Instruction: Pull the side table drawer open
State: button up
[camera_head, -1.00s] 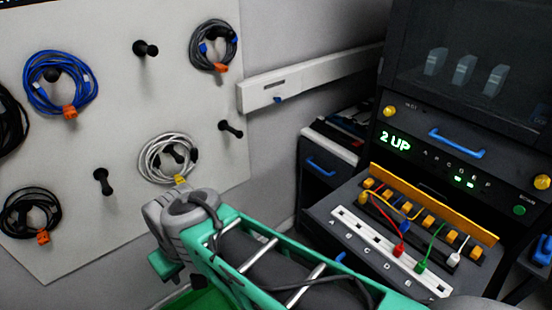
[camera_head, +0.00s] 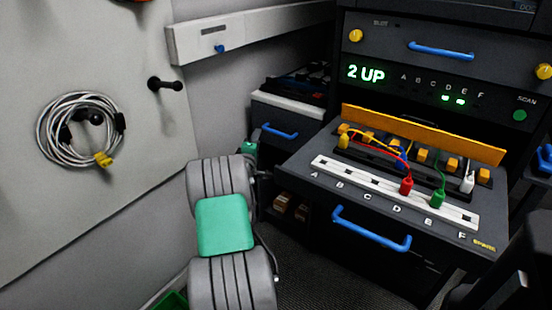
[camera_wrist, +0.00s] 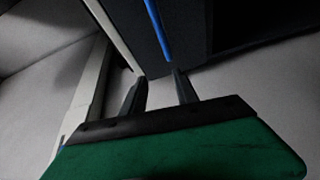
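The side table (camera_head: 290,106) is a small dark cabinet with a white top edge, at the back, left of the rack. Its drawer front (camera_head: 272,146) has a blue bar handle (camera_head: 280,131) and looks shut. The wrist view shows a blue bar (camera_wrist: 159,32) on a dark front, probably this handle. My gripper (camera_wrist: 159,75) is open and empty. The bar lies ahead of the gap between its fingertips, seemingly apart from them. In the head view my arm hides most of the gripper.
A panel with colored plugs (camera_head: 395,190) juts out right of my arm, with another blue handle (camera_head: 370,229) below it. A white rail (camera_head: 250,35) runs along the wall above the side table.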

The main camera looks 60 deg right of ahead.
aim_at(276, 133)
jog(key=s+d+f+n+h, duration=0.1)
jog(key=s+d+f+h, duration=0.1)
jog(key=s+d+f, duration=0.25)
jog(key=shift+n, duration=0.3)
jog(key=b+x, duration=0.1)
jog(key=x, duration=0.2)
jog(key=r+b+x, duration=0.1)
jog(key=x, duration=0.2)
jog(key=shift+d+r, duration=0.15)
jog(key=shift+d, duration=0.15)
grip_shut()
dwell(0.5)
